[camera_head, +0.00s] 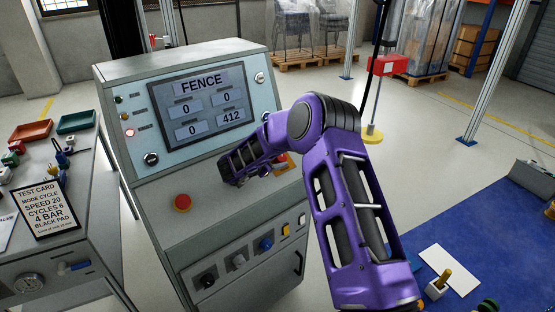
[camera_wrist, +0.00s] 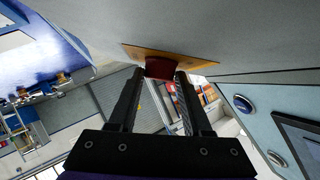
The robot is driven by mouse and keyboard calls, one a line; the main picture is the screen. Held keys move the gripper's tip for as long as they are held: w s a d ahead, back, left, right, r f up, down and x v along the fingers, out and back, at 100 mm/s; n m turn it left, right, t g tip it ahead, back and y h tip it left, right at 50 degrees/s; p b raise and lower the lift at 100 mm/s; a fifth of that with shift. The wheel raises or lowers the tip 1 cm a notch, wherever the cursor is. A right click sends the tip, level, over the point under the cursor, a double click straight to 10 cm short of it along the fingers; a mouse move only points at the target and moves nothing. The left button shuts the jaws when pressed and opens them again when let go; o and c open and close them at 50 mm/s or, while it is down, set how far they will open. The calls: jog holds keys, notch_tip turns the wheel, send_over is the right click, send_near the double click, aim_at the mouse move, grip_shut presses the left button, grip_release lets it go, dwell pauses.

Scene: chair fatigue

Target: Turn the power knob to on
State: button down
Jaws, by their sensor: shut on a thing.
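The power knob (camera_wrist: 160,66) is dark red and sits on an orange-yellow plate (camera_wrist: 190,55) in the wrist view. My gripper (camera_wrist: 161,75) has one finger on each side of it and is shut on it near the fingertips. I cannot tell which position the knob is in. The console (camera_head: 150,195) has a screen (camera_head: 203,107) reading FENCE, with three zeros and 412. A lamp at its left glows reddish.
Several small knobs line the console's front, including a blue one (camera_head: 266,244). A bench with a test card (camera_head: 42,209) stands left. A blue mat (camera_head: 490,225) lies right.

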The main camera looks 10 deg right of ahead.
jog(key=shift+c, duration=1.7)
grip_release()
jog(key=v, duration=1.7)
jog(key=shift+s+r+p, duration=0.15)
jog(key=shift+s+p, duration=0.05)
jog(key=shift+p, duration=0.25)
jog(key=shift+a, duration=0.1)
